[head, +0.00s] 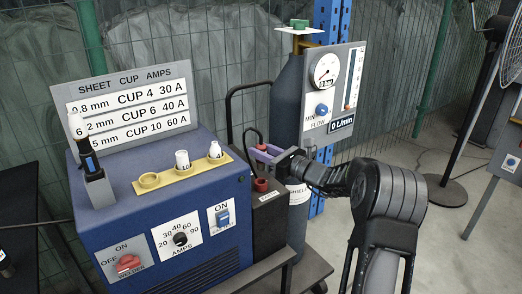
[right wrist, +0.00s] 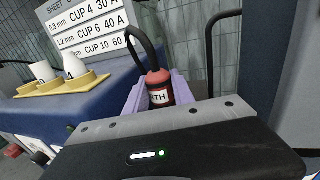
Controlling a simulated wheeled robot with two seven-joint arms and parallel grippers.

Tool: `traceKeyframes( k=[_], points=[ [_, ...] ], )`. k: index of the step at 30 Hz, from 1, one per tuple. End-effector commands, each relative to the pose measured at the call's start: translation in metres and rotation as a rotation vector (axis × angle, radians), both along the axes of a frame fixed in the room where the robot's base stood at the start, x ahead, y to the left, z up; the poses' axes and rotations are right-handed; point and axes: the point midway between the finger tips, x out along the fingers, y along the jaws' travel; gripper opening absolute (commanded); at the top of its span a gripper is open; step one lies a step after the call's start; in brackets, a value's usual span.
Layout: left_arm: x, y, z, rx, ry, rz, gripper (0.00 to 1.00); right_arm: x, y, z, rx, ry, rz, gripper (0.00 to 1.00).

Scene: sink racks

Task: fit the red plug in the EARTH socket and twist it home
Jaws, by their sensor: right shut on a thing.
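The red plug (right wrist: 158,82) stands between the purple fingers of my right gripper in the right wrist view. It has a white label whose visible letters read "TH", and a black cable (right wrist: 146,46) arches from its top. In the head view my right gripper (head: 262,152) is shut on the plug above the dark box (head: 269,214) beside the welder. A red round piece (head: 260,184) shows on that box, below the fingers. I cannot tell whether it is a socket, or whether the plug touches it. My left gripper is not in view.
The blue welder (head: 200,195) stands left of the box, with a yellow cup tray (head: 190,175), a torch (head: 90,160) and a sign (head: 125,105). A gas cylinder (head: 285,105) and flow panel (head: 335,85) stand behind. A black handle rail (head: 229,110) rises near the gripper.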

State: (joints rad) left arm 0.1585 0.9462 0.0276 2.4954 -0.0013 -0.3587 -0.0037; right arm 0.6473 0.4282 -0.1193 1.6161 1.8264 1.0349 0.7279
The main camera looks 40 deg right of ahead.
Motion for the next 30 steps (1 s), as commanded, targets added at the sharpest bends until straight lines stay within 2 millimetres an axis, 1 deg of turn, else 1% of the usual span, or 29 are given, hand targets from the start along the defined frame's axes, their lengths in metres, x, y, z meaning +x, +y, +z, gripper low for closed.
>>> traceKeyframes(
  k=[1, 3, 10, 15, 30],
  points=[
    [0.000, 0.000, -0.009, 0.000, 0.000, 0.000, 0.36, 0.000, 0.000, -0.009, 0.000, -0.001, 0.000, 0.00],
    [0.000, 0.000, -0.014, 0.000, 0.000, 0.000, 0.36, 0.000, 0.000, -0.016, 0.000, -0.001, 0.000, 0.00],
    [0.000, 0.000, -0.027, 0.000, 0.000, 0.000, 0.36, 0.000, 0.000, -0.032, 0.000, -0.001, 0.000, 0.00],
    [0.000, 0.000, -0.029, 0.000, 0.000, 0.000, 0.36, 0.000, 0.000, -0.035, 0.000, -0.001, 0.000, 0.00],
    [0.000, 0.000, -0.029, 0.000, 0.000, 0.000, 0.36, 0.000, 0.000, -0.035, 0.000, -0.001, 0.000, 0.00]
  ],
)
